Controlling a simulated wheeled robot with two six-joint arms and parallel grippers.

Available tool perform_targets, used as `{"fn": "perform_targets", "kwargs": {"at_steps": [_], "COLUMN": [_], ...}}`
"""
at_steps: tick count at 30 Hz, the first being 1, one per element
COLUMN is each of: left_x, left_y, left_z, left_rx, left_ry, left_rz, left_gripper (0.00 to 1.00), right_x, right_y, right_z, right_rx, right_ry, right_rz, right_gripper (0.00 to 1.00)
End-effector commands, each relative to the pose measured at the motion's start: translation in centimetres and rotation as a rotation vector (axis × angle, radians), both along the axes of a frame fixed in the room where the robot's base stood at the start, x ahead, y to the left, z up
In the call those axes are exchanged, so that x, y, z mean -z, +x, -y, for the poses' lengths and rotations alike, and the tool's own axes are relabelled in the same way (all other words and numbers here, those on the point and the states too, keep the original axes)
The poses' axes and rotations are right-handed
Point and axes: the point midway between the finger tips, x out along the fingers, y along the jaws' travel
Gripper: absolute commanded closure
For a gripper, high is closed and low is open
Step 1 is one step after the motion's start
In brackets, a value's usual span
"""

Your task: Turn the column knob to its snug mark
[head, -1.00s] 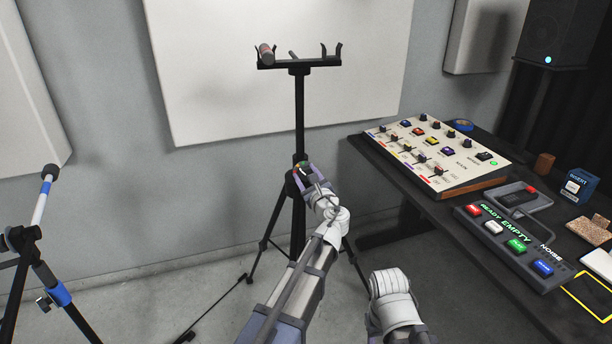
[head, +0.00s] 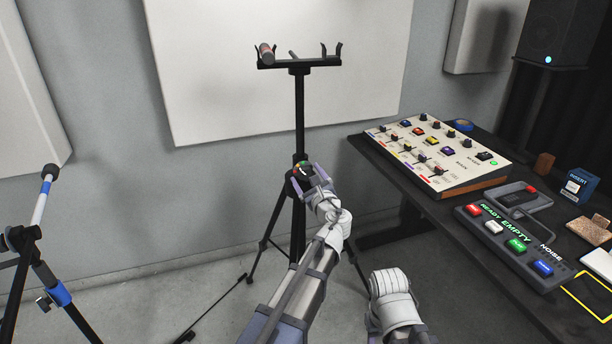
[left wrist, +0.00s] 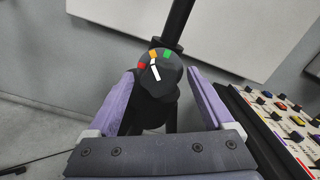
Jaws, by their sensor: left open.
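The column knob (head: 300,171) is a dark round knob on the black stand's column (head: 299,120). In the left wrist view the knob (left wrist: 160,78) shows red, orange and green marks along its far edge. Its white pointer line aims at about the orange mark (left wrist: 153,54). My left gripper (head: 306,175) is open at the knob. In the left wrist view its purple fingers (left wrist: 162,74) stand one on each side of the knob, with a visible gap to both. My right gripper is not in view; only part of my right arm shows.
The stand's top bar (head: 300,63) holds a dark cylinder. A black desk (head: 375,160) on the right carries a mixing console (head: 438,155) and a button panel (head: 510,245). A microphone stand (head: 40,250) is at the far left. Bare floor lies around the stand's legs.

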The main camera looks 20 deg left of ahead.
Motion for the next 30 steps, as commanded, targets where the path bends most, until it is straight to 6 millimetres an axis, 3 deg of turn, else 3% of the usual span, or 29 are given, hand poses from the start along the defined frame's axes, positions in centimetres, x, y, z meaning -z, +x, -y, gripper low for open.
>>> {"fn": "perform_targets", "kwargs": {"at_steps": [3, 10, 25, 30], "left_x": [0.0, 0.0, 0.0, -0.6], "left_y": [-2.0, -4.7, -5.6, -7.3], "left_z": [1.2, 3.1, 3.8, 3.1], "left_rx": [0.003, 0.002, 0.0, -0.055], "left_ry": [0.0, 0.0, -0.002, -0.175], "left_rz": [0.0, 0.0, 0.0, 0.018], "left_gripper": [0.14, 0.14, 0.14, 0.14], "right_x": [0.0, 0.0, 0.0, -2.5], "right_y": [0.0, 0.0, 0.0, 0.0], "right_z": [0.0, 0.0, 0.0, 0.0], "right_rx": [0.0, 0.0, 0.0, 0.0], "right_ry": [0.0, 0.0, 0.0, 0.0], "right_rz": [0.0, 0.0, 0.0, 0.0], "right_gripper": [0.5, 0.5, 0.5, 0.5]}}
